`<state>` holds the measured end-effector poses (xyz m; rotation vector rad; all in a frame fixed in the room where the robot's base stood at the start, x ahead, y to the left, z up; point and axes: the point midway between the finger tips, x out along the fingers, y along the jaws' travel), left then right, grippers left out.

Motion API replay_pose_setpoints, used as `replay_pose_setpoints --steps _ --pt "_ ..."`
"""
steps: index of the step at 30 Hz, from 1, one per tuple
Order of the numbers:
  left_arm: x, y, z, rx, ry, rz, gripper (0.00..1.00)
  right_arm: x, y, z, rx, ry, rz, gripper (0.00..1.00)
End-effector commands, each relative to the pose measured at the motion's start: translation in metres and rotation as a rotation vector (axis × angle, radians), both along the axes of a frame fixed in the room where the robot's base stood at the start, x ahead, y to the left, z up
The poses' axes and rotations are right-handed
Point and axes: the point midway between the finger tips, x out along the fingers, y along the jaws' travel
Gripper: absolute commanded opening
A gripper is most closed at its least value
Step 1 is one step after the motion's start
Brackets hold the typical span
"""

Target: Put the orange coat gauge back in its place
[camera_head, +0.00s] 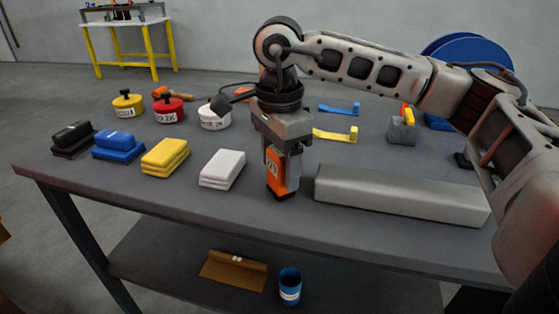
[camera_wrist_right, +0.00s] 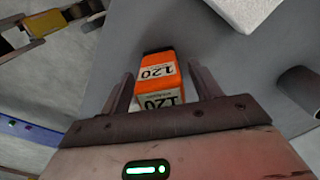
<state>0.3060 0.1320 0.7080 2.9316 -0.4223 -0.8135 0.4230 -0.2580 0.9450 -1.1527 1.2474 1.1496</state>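The orange coat gauge (camera_head: 275,170) is a small upright block with a dark foot and a label, near the table's front edge, between the white block and the long grey bar. In the right wrist view the gauge (camera_wrist_right: 158,80) shows "120" on its labels. My right gripper (camera_head: 282,172) points down over it, with the gauge between its fingers. In the right wrist view my right gripper (camera_wrist_right: 162,85) has a finger on each side of the gauge, with a narrow gap showing, clearer on the right. My left gripper is out of view. Contact under the gauge is hard to see.
On the grey table (camera_head: 150,192), a white block (camera_head: 222,168), yellow block (camera_head: 165,157) and long grey bar (camera_head: 400,193) flank the gauge. White (camera_head: 214,118) and red (camera_head: 169,109) pots stand behind. A grey block (camera_head: 402,131) stands at the right. The front strip is clear.

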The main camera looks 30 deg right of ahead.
Motion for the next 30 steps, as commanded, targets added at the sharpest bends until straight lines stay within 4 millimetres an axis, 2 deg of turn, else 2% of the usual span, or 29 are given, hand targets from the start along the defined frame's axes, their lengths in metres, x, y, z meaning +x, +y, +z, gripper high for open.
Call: replay_pose_setpoints --steps 4,8,17,22,25,30 --pt "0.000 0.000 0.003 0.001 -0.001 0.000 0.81 0.000 0.000 0.002 0.000 -0.001 0.000 0.63" --pt "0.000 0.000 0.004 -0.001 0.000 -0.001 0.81 0.001 0.000 0.013 0.000 -0.002 0.000 0.63" --pt "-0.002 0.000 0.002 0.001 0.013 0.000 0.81 0.001 0.001 0.077 0.001 -0.004 0.000 0.63" --pt "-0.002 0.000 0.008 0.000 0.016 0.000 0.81 0.000 0.000 0.109 0.000 -0.003 0.000 0.63" --pt "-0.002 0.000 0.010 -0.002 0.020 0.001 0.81 0.000 0.000 0.119 -0.001 -0.001 0.000 0.63" --pt "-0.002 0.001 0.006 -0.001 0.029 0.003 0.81 0.000 0.001 0.124 0.000 0.000 0.000 0.63"
